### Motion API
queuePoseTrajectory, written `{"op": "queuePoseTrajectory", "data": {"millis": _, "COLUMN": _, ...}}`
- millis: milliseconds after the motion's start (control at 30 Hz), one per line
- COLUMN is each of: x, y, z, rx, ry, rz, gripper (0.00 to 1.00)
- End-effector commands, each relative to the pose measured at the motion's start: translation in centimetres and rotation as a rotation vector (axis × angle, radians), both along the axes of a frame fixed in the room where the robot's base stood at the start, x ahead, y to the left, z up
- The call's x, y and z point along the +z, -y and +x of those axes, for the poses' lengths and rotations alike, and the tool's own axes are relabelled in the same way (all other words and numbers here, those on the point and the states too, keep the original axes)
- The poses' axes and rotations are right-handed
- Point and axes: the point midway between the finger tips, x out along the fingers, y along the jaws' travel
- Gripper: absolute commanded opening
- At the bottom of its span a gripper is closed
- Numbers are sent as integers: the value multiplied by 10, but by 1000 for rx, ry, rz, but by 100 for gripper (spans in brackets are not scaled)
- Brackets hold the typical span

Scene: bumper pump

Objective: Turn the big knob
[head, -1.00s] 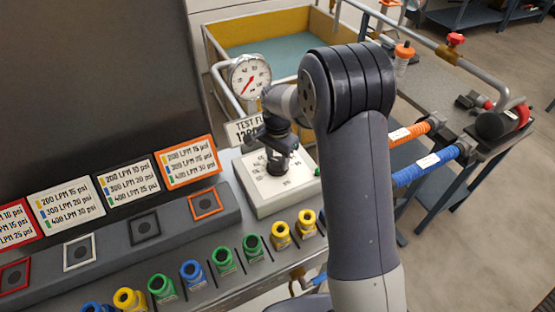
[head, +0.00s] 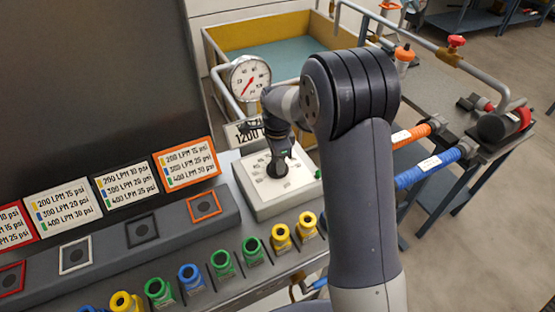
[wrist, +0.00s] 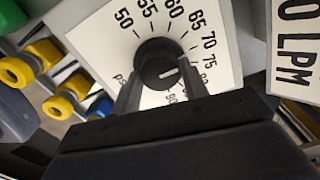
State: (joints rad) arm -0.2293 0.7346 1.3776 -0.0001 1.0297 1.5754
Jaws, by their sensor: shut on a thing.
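The big knob (head: 278,170) is a round black knob on a white square dial plate (head: 252,199) with printed numbers. In the wrist view the knob (wrist: 152,50) shows a short white mark on its face. Numbers from 50 to 75 are readable around it; some others are partly hidden by a finger. My gripper (head: 280,158) reaches down onto the knob from above. In the wrist view my gripper's two fingers (wrist: 160,82) stand on opposite sides of the knob, shut on it.
A round pressure gauge (head: 249,77) stands behind the dial, above a white sign (head: 240,133) partly covered by my arm. Several coloured hose fittings (head: 222,264) line the panel's front edge. Orange and blue hoses (head: 428,168) lie to the right.

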Motion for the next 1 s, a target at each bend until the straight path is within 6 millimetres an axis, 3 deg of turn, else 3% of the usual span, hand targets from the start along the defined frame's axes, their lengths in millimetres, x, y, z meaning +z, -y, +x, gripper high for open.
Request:
{"op": "queuePoseTrajectory", "data": {"millis": 367, "x": 1, "y": 0, "z": 1, "rx": -4, "ry": 3, "rz": 1, "gripper": 19}}
{"op": "queuePoseTrajectory", "data": {"millis": 400, "x": 1, "y": 0, "z": 1, "rx": -4, "ry": 3, "rz": 1, "gripper": 44}}
{"op": "queuePoseTrajectory", "data": {"millis": 633, "x": 0, "y": 0, "z": 0, "rx": -3, "ry": 1, "rz": 0, "gripper": 62}}
{"op": "queuePoseTrajectory", "data": {"millis": 1000, "x": 9, "y": 0, "z": 1, "rx": -3, "ry": 2, "rz": 0, "gripper": 63}}
